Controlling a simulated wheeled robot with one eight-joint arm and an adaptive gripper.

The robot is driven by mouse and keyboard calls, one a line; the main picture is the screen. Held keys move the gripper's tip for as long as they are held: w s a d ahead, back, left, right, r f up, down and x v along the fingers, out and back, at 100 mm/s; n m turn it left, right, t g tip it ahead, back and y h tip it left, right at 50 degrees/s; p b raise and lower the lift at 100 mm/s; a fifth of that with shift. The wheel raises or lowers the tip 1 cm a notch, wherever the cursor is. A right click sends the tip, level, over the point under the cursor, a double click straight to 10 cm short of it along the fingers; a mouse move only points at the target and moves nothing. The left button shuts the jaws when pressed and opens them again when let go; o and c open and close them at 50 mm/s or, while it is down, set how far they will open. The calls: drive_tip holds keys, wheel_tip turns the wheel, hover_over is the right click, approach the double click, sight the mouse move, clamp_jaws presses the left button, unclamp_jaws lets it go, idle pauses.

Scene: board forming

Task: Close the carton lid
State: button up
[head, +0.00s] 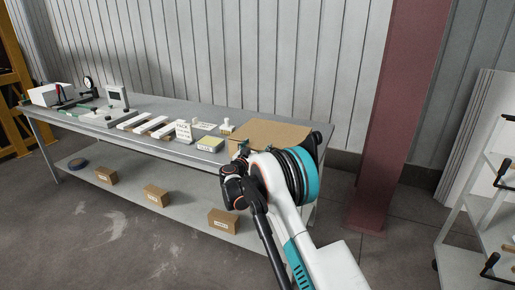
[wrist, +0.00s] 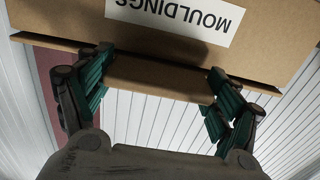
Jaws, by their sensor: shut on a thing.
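The brown cardboard carton (head: 268,132) is at the right end of the workbench, partly hidden by my arm. Its broad brown top shows as a nearly flat panel; I cannot tell whether a gap remains under it. In the wrist view the carton wall (wrist: 60,18) carries a white "MOULDINGS" label (wrist: 178,14), upside down. A cardboard flap of the lid (wrist: 155,80) sticks out from the carton's edge between my fingers. My gripper (wrist: 160,88) is shut on this flap, one green-padded finger at each side. In the head view my gripper (head: 241,150) is at the carton's near edge, mostly hidden.
Small boxes (head: 156,195) sit on the lower shelf. A red column (head: 393,110) and a white cart (head: 480,225) stand to the right.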

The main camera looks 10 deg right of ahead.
drive_tip(key=shift+f, duration=0.6)
drive_tip(key=o, duration=1.4)
drive_tip(key=shift+o, duration=0.2)
drive_tip(key=shift+s+a, duration=0.2)
drive_tip(key=shift+s, duration=0.05)
drive_tip(key=v, duration=1.1)
drive_tip(key=shift+s, duration=0.2)
drive_tip(key=shift+a, duration=0.1)
